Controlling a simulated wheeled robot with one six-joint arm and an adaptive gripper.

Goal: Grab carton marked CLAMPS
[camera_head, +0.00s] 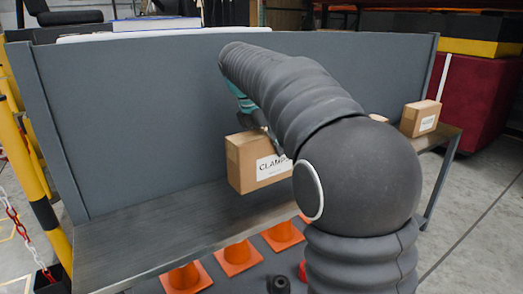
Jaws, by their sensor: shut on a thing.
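A brown carton (240,168) with a white label reading "CLAMP", its last part hidden by my arm, is in the middle of the head view. It appears held above the grey bench (130,238), in front of the grey back panel. My gripper (262,128) is at the carton's top and is shut on it. My dark ribbed arm hides most of the gripper and the carton's right side. I cannot see the fingertips clearly.
Another labelled carton (420,118) stands at the bench's right end, with part of a further one (379,118) behind my arm. Orange cones (237,257) stand below the bench front. A yellow post (45,190) with a chain is at left. The bench's left part is clear.

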